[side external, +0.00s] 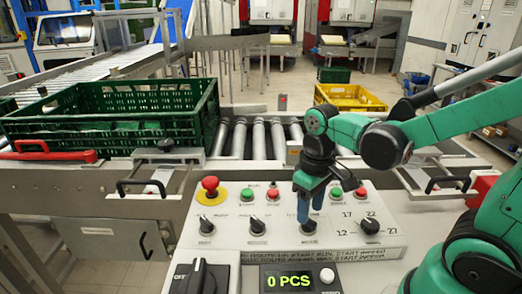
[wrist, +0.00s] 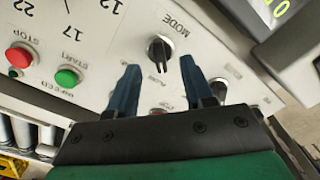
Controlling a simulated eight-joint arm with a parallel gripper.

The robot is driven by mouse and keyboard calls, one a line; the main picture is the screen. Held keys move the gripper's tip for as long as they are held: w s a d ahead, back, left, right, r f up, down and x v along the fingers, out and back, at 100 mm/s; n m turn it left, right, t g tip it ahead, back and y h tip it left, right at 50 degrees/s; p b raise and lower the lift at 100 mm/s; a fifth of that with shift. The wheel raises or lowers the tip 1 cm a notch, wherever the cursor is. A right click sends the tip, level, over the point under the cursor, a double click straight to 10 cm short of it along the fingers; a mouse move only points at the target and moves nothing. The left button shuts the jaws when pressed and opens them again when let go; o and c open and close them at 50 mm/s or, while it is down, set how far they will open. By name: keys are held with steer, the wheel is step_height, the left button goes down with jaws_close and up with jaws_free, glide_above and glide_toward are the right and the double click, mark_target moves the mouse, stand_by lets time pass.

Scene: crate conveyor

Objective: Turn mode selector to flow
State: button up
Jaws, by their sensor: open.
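The mode selector is a small black knob (wrist: 160,50) with a pale pointer line, below the MODE label in the wrist view. Small lettering by its other edge is hard to read. In the side view, the black knob (side external: 309,229) on the sloping light panel sits just below my gripper (side external: 303,208), partly covered by the blue fingers. In the wrist view my gripper (wrist: 160,74) is open, one blue finger to each side of the knob's line. The fingers appear short of the knob; I cannot tell whether they touch it.
The panel has a red emergency button (side external: 210,184), red and green buttons, two other small knobs (side external: 257,226) and a numbered dial (side external: 370,226) at the right. A display (side external: 287,280) reads 0 PCS. A green crate (side external: 112,125) stands on the conveyor behind.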

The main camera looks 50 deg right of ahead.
mark_target(302, 226)
steer(key=shift+r, duration=1.6)
steer(key=shift+a, duration=0.1)
steer(key=t, duration=0.2)
steer(key=shift+w+a+r+t, duration=0.3)
steer(key=shift+w+a, duration=0.1)
steer(key=t, duration=0.1)
steer(key=w+a+r+t, duration=0.1)
steer(key=t, duration=0.1)
steer(key=r+t, duration=0.1)
steer(key=shift+w+a+t, duration=0.3)
steer(key=shift+w, duration=0.05)
